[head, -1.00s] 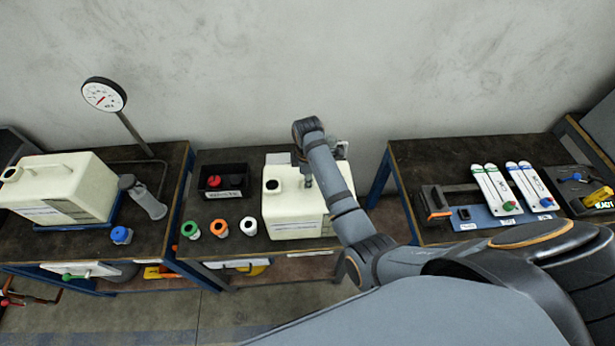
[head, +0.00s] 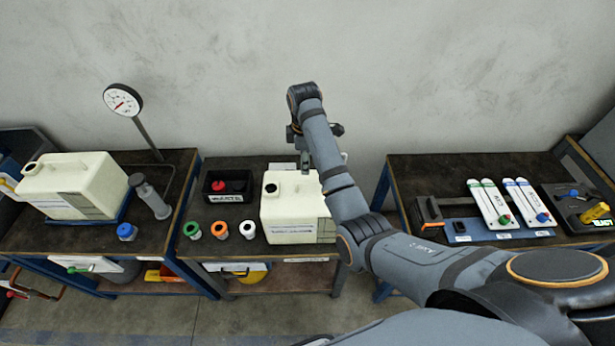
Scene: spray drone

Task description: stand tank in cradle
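A cream tank (head: 288,222) with a dark filler opening stands upright on the middle bench, partly hidden by my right arm. A second cream tank (head: 85,178) with a top handle stands on a blue base (head: 98,220) on the left bench. I cannot tell which of these supports is the cradle; what lies under the middle tank is hidden. My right gripper (head: 304,166) points down above the middle tank's top, apparently apart from it. Its fingers are small and partly covered by the arm, so their opening is unclear. My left gripper is out of view.
Green (head: 192,230), orange (head: 220,229) and white (head: 248,229) capped pieces stand left of the middle tank. A black box (head: 228,186) is behind them. A dial gauge (head: 123,100) rises at the left bench. The right bench (head: 430,170) holds white strips and tools.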

